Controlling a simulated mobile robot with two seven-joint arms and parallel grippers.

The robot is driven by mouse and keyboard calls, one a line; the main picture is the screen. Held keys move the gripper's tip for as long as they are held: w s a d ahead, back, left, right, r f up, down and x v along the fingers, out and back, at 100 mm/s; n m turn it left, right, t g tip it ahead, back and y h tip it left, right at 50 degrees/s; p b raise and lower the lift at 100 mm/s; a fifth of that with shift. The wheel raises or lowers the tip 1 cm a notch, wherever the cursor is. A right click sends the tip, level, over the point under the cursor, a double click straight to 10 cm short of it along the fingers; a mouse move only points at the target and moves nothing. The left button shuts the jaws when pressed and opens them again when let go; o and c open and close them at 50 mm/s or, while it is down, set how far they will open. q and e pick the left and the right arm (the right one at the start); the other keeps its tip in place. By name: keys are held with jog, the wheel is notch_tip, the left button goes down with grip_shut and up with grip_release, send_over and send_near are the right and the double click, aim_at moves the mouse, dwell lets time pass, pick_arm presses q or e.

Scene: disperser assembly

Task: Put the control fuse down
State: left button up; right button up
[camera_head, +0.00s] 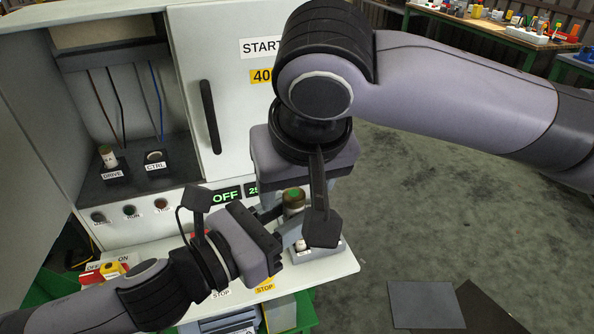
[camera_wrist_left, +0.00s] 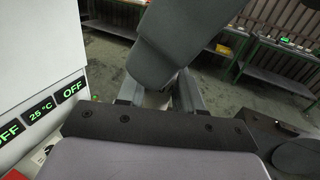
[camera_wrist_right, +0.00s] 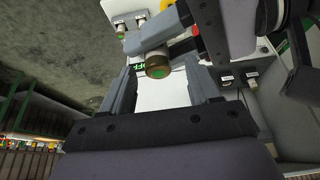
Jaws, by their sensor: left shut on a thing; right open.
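The control fuse (camera_head: 293,199), a short brown cylinder with a green disc on its end, is held above the white ledge in the head view. My left gripper (camera_head: 276,220) is shut on it from the left. In the right wrist view the green-ended fuse (camera_wrist_right: 158,69) shows between the fingers of my right gripper (camera_wrist_right: 162,88), which is open; I cannot tell whether they touch it. In the left wrist view the fuse is mostly hidden. The CTRL socket (camera_head: 155,158) in the cabinet looks empty.
A brown-topped fuse (camera_head: 107,155) stands in the DRIVE socket (camera_head: 113,172). A small holder (camera_head: 318,252) with a pale piece (camera_head: 300,245) sits on the white ledge (camera_head: 343,265) below my grippers. The cabinet door (camera_head: 225,95) with its dark handle stands behind.

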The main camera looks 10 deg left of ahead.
jog(key=shift+f, duration=0.1)
grip_shut()
pick_arm(q)
jog(key=o, duration=1.1)
jog(key=shift+o, duration=0.2)
jog(key=shift+f, duration=0.1)
